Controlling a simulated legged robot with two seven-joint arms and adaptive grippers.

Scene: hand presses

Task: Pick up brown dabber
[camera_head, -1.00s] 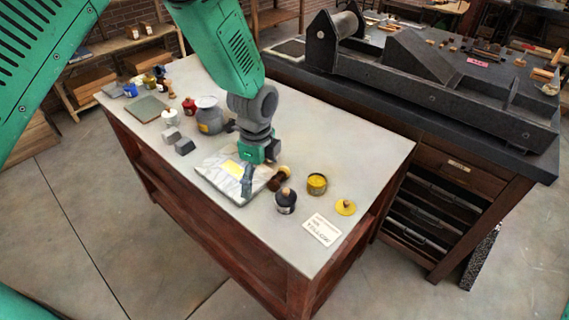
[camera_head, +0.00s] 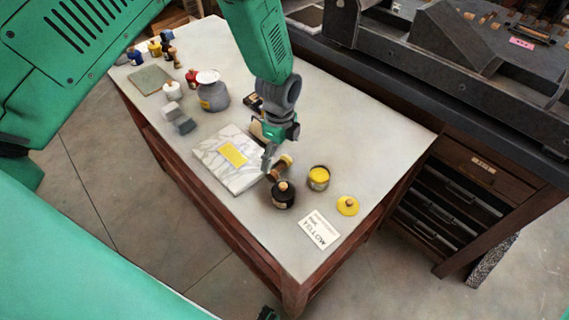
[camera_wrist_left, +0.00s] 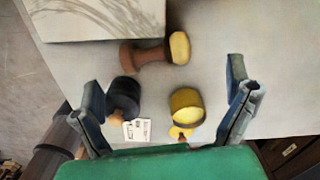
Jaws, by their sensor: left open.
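The brown dabber (camera_head: 277,171) lies on its side on the grey table, beside the marble slab's right edge. It has a brown wooden handle and a pale yellow end. In the left wrist view the dabber (camera_wrist_left: 150,53) lies crosswise, yellow end to the right, beyond the fingertips. My left gripper (camera_head: 269,150) is above the table by the slab's right side, close to the dabber and pointing down. In the left wrist view my left gripper (camera_wrist_left: 165,80) has its fingers wide apart with nothing held between them.
A dark jar with a brown knob (camera_head: 283,196) and an open yellow tin (camera_head: 318,178) stand close to the dabber. A yellow lid (camera_head: 347,206) and a label card (camera_head: 318,231) lie further right. The marble slab (camera_head: 216,157) is at left. The table's right back is clear.

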